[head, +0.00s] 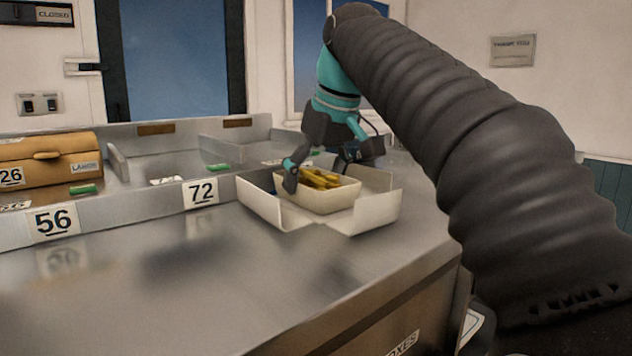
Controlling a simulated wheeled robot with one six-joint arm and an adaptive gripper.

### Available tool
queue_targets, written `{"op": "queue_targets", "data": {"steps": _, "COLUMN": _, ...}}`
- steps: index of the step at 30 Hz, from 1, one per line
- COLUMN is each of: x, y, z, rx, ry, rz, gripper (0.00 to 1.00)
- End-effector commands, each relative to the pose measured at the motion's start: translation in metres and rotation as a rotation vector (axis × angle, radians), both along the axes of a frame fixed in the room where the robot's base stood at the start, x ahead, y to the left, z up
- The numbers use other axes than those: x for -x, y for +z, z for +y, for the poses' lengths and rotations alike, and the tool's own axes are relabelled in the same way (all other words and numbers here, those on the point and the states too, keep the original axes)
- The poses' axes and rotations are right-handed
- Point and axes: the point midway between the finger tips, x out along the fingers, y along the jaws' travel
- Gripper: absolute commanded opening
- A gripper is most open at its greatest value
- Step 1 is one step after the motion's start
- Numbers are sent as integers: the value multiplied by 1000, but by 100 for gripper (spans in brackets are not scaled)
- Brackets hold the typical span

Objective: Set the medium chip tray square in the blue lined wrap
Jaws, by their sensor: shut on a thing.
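A cream chip tray (322,199) full of golden chips (318,179) is inside an open white wrap (377,210) with raised side flaps, near the right end of the steel counter. A little blue lining shows at the wrap's left, behind the flap. My gripper (322,180) reaches down from above and is shut on the tray, one finger at its left rim and the other at its back right. The tray looks upright. I cannot tell whether its base touches the wrap, because the front flap and the tray hide it.
A brown box (48,160) marked "LARGE" stands at the left, behind the "56" label (54,223). A "72" label (201,194) is on the divider left of the wrap. Low metal partitions (185,141) run behind. The front counter (220,285) is clear, with its edge at the right.

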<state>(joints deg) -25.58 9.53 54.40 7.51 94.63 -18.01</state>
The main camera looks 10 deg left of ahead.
Motion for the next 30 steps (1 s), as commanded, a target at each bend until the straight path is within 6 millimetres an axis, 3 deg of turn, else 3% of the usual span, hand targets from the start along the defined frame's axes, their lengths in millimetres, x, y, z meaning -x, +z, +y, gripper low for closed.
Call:
{"op": "queue_targets", "data": {"steps": 7, "x": 0, "y": -3, "z": 0, "rx": 0, "ry": 0, "rz": 0, "gripper": 35}}
{"op": "queue_targets", "data": {"steps": 8, "x": 0, "y": -3, "z": 0, "rx": 1, "ry": 0, "rz": 1, "gripper": 91}}
{"op": "queue_targets", "data": {"steps": 9, "x": 0, "y": -2, "z": 0, "rx": 1, "ry": 0, "rz": 1, "gripper": 100}}
{"op": "queue_targets", "data": {"steps": 20, "x": 0, "y": -1, "z": 0, "rx": 0, "ry": 0, "rz": 0, "gripper": 100}}
{"op": "queue_targets", "data": {"steps": 30, "x": 10, "y": 43, "z": -11, "rx": -1, "ry": -1, "rz": -2, "gripper": 100}}
